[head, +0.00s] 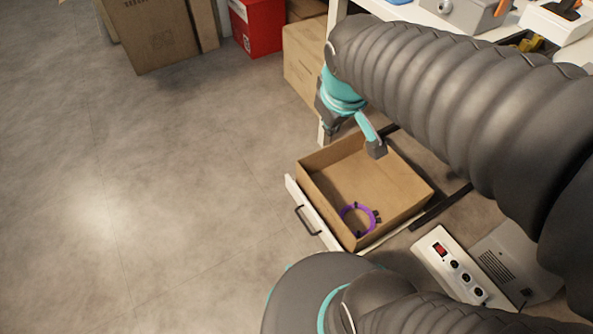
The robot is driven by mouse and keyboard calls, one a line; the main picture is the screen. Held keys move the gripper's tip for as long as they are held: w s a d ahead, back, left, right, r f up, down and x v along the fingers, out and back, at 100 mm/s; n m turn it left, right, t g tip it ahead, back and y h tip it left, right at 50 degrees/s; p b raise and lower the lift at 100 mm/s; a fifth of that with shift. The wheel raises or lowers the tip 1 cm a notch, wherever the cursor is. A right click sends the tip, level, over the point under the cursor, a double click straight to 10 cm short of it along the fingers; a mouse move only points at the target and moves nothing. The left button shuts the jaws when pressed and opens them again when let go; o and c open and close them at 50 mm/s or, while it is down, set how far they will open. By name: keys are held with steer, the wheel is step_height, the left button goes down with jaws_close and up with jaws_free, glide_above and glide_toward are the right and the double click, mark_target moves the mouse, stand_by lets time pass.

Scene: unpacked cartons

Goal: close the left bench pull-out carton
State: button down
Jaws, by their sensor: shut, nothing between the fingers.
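The left bench pull-out carton (322,208) is a shallow open-topped brown box in the lower middle of the head view. It has a white front panel (311,216) with a dark handle (305,220) facing lower left. It is pulled out on dark rails (440,207). A purple ring-shaped thing (343,211) lies inside, near the front corner. My gripper (376,150) is shut and empty. In the picture it overlaps the carton's back part; its exact height above the carton is hard to tell.
A white bench (420,14) stands at upper right, partly hidden by my arm. A brown carton (305,58) and a red box (258,28) stand behind. A power strip (449,262) lies right of the pull-out. The floor to the left is clear.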

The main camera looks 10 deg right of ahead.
steer(key=w+a+f+n+g+h+b, duration=0.1)
steer(key=w+a+f+n+g+b, duration=0.15)
steer(key=w+f+n, duration=1.05)
steer(key=n+h+b, duration=0.1)
steer(key=n+b, duration=0.4)
steer(key=b, duration=0.1)
glide_above(298, 171)
steer(key=s+a, duration=0.2)
steer(key=s, duration=0.2)
steer(key=shift+g, duration=0.45)
step_height(298, 171, down, 34)
steer(key=shift+s+a+r, duration=0.15)
steer(key=shift+r, duration=0.1)
steer(key=shift+w+d, duration=0.25)
steer(key=shift+d, duration=0.5)
